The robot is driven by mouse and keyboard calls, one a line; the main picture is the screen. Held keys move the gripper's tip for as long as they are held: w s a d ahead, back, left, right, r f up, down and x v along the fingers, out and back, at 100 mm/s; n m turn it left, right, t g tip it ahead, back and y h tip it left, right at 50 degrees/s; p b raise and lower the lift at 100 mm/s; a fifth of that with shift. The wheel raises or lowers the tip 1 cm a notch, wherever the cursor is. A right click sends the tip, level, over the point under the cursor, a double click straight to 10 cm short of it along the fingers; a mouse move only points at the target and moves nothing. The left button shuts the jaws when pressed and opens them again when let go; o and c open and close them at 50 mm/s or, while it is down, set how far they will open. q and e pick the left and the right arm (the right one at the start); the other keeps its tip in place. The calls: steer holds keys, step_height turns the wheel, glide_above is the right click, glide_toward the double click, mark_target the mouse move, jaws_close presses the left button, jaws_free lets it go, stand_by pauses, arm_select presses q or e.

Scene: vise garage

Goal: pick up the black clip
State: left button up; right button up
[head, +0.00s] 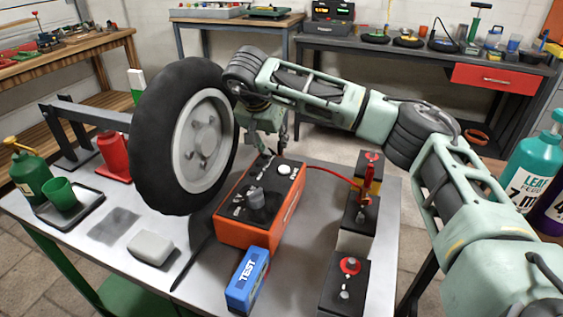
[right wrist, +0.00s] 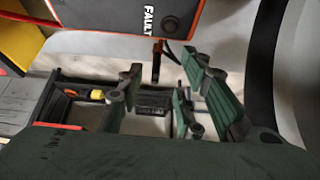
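The orange tester box (head: 262,205) with a black knob stands on the table, and its side marked FAULT (right wrist: 130,15) shows in the right wrist view. My right gripper (head: 268,148) is behind the box, beside the wheel. In the right wrist view my right gripper (right wrist: 160,92) has its two green fingers apart with a gap between them. A small dark upright piece (right wrist: 157,60), which looks like the black clip, shows beyond that gap, near the box. I cannot tell whether a finger touches it. The clip is not clear in the head view. My left gripper is not in view.
A large wheel (head: 150,150) stands left of the box. A blue TEST box (head: 248,282) is in front of it. Batteries (head: 345,285) line the right side, with a red clip (head: 368,178) on one. A black cable (head: 192,264) lies on the table.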

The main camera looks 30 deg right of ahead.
mark_target(279, 146)
steer(key=x, duration=0.5)
steer(key=b+x, duration=0.1)
steer(key=x, duration=0.1)
steer(key=shift+d+f, duration=0.15)
steer(key=shift+d, duration=0.2)
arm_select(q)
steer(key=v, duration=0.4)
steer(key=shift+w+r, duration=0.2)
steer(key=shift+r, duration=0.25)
arm_select(e)
jaws_close()
